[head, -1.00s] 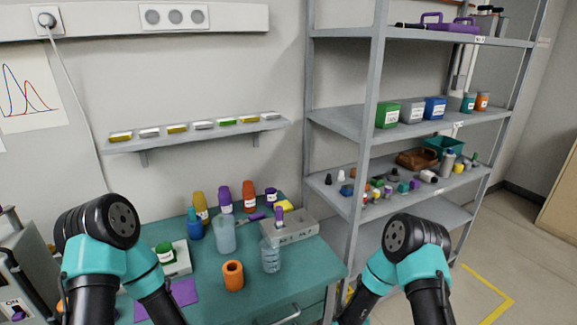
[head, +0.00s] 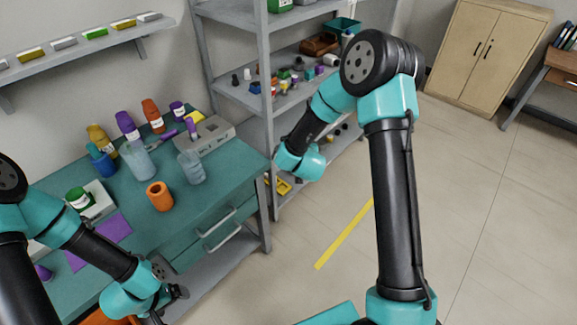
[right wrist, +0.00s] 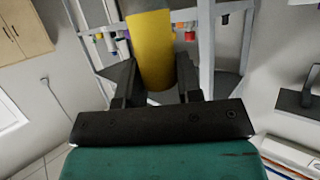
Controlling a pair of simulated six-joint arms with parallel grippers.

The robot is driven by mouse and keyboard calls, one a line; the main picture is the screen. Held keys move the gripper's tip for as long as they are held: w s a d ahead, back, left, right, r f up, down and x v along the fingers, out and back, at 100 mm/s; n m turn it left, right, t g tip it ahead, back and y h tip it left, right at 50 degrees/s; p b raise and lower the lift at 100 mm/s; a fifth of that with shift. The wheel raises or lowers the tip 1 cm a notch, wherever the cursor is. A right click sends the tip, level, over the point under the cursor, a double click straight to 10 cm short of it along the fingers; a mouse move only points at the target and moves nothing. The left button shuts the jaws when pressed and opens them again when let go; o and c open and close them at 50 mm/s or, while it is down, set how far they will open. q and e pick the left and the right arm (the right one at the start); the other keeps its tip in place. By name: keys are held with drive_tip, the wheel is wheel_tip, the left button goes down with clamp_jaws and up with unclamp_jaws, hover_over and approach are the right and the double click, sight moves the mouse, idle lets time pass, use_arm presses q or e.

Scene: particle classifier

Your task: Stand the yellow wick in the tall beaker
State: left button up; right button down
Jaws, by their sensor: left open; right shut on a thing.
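In the right wrist view, my right gripper (right wrist: 160,85) is shut on the yellow wick (right wrist: 150,45), a thick yellow cylinder between the dark fingers. In the head view, the right gripper and the wick are hidden beyond my right wrist, in front of the shelf rack. A translucent tall vessel, which looks like the tall beaker (head: 138,161), stands upright on the teal bench. My left gripper (head: 172,304) is open and empty, low in front of the bench.
Around the beaker on the bench (head: 235,165) stand a blue cup (head: 103,164), an orange cup (head: 160,196), a clear bottle (head: 192,168), several coloured bottles and a grey block (head: 210,136). The shelf rack (head: 263,130) holds small items. Open floor lies right.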

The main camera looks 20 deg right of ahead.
drive_tip(key=s+d+r, duration=0.2)
drive_tip(key=d+r, duration=0.1)
drive_tip(key=r, duration=0.8)
drive_tip(key=s+d+r+m+h, duration=0.1)
drive_tip(key=s+d+r, duration=0.1)
drive_tip(key=r, duration=1)
drive_tip(key=shift+d+r+h, duration=0.15)
drive_tip(key=shift+d+h, duration=0.15)
drive_tip(key=shift+d, duration=0.3)
